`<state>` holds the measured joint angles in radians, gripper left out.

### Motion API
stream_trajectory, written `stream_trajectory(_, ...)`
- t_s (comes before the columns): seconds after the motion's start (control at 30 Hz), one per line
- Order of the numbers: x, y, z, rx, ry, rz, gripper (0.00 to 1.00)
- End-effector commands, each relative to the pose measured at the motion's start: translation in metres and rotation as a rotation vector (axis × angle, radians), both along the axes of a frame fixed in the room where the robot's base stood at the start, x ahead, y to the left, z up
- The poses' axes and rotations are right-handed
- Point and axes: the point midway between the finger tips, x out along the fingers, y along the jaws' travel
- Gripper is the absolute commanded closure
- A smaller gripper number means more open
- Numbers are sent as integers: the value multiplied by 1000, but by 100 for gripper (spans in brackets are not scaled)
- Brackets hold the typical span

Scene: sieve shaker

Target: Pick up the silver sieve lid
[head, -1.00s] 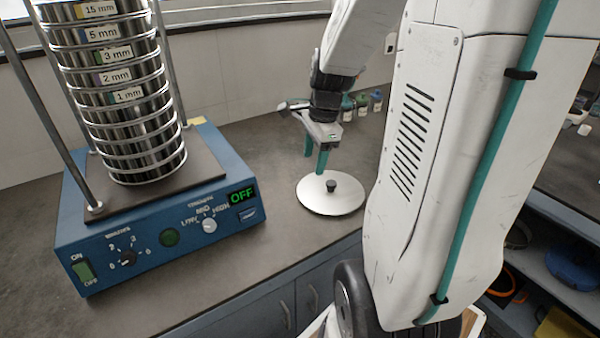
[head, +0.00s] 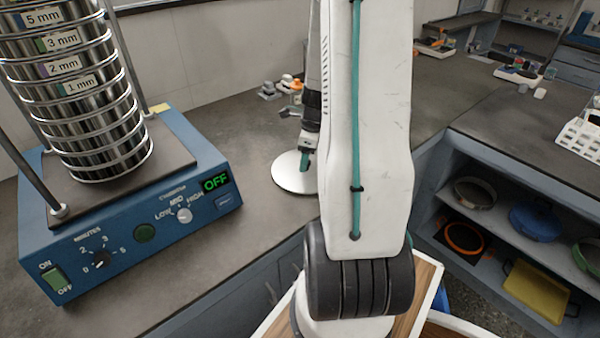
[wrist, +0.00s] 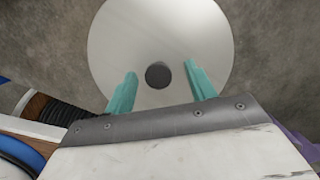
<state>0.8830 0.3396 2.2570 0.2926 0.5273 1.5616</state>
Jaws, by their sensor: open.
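The silver sieve lid (head: 290,176) lies flat on the dark counter, right of the blue shaker base, partly hidden by my arm in the head view. In the wrist view the lid (wrist: 160,30) is a pale disc with a dark round knob (wrist: 158,75) at its middle. My gripper (wrist: 157,72) is open, its two teal fingers apart, with the knob showing between their tips. I cannot tell how far above the knob the fingertips are. In the head view my gripper (head: 305,165) is over the lid, mostly hidden by my arm.
The blue sieve shaker (head: 130,220) with its sieve stack (head: 75,100) stands at the left, its display reading OFF. Small bottles and blocks (head: 290,85) sit behind the lid. Shelves at the right hold a blue pan (head: 535,222) and a yellow tray (head: 538,290).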

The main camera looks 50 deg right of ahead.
Motion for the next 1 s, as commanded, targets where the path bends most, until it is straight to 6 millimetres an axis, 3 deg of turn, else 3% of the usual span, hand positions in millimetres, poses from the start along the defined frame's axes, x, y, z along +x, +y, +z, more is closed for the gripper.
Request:
stream_trajectory(0.27,1,1,-3,0,0,2,45)
stream_trajectory(0.4,1,2,-3,0,0,3,84)
stream_trajectory(0.47,1,2,-3,0,0,3,97)
stream_trajectory(0.77,2,2,-2,-1,0,4,97)
stream_trajectory(1.0,2,2,10,-2,-1,6,97)
